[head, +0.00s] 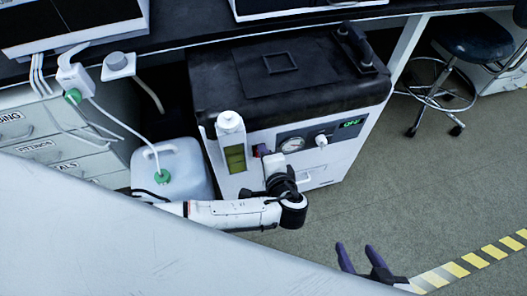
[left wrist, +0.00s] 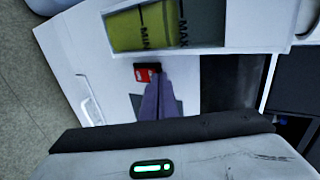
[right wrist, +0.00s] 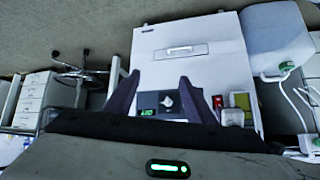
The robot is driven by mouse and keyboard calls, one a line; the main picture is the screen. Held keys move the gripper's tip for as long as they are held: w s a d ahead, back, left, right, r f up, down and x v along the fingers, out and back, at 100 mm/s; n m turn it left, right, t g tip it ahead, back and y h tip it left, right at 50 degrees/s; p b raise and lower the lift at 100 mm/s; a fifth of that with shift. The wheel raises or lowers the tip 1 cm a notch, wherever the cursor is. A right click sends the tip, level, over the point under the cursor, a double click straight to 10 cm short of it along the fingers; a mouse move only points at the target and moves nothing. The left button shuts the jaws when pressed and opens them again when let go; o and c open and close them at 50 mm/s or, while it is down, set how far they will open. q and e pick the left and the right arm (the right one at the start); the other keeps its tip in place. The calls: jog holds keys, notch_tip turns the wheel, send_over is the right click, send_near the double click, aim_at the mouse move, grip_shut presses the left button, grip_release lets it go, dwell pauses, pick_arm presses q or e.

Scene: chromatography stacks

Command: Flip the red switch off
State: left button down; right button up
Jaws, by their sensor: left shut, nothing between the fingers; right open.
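The red switch (left wrist: 147,72) sits on the white front panel of a black-topped machine (head: 335,170), beside the fluid window. It also shows in the right wrist view (right wrist: 217,102); in the head view I cannot make it out behind my left gripper. My left gripper (head: 262,151) is shut and empty at the panel. In the left wrist view its purple fingertips (left wrist: 160,75) overlap the switch's edge; I cannot tell whether they touch. My right gripper (head: 357,247) is open and empty, low in front of the machine.
A fluid window (head: 235,158) with yellow-green liquid, a gauge (head: 291,144) and a knob (head: 321,140) are on the panel. A white jug (head: 185,170) with a tube stands left of the machine. A stool (head: 470,40) is at the right. Floor in front is clear.

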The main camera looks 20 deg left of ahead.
pick_arm(q)
jog(key=p+v, duration=0.3)
jog(key=v, duration=1)
jog(key=shift+s+r, duration=0.15)
jog(key=shift+r, duration=0.15)
pick_arm(e)
jog(key=shift+s+r, duration=0.2)
jog(key=shift+r, duration=0.25)
jog(key=shift+s+r, duration=0.2)
jog(key=shift+r, duration=0.25)
